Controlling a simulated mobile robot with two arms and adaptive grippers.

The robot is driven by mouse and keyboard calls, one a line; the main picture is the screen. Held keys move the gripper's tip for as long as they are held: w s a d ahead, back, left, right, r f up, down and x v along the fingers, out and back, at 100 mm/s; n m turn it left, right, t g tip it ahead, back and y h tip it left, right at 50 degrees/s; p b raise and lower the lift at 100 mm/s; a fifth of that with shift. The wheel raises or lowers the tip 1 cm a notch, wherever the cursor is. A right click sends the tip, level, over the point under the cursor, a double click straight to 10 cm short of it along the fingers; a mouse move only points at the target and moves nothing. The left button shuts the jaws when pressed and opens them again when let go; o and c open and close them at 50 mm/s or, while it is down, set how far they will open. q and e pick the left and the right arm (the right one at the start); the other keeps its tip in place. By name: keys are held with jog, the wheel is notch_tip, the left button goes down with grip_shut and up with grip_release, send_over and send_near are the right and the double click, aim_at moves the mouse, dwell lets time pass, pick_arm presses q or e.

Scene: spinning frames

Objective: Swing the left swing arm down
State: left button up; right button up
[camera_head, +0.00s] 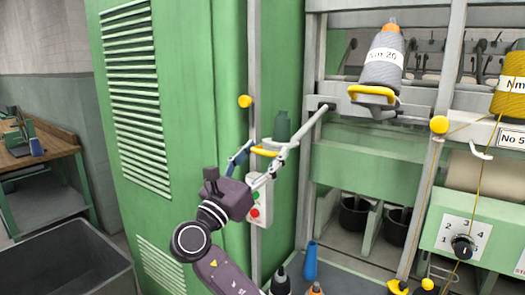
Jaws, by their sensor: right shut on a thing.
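The left swing arm (313,124) is a grey bar that runs from the machine frame down and left towards the viewer. My left gripper is not in view.
A second yellow handle (373,93) sits below a grey cone marked Nm 20 (384,62). A control box with buttons (258,200) is just behind my gripper. A green cabinet (180,150) stands left. A grey bin (65,262) is at lower left.

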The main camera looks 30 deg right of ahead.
jog(key=shift+h, duration=0.6)
jog(key=shift+w+d+f+b, duration=0.1)
jog(key=shift+d+f+b, duration=0.1)
jog(key=shift+f+b, duration=0.8)
jog(key=shift+w+d+f+b, duration=0.15)
jog(key=shift+f+b, duration=0.4)
jog(key=shift+f, duration=0.7)
jog(key=shift+d, duration=0.1)
jog(key=o, duration=1.4)
jog(key=shift+s, duration=0.1)
jog(key=v, duration=1.2)
jog(key=shift+s, duration=0.1)
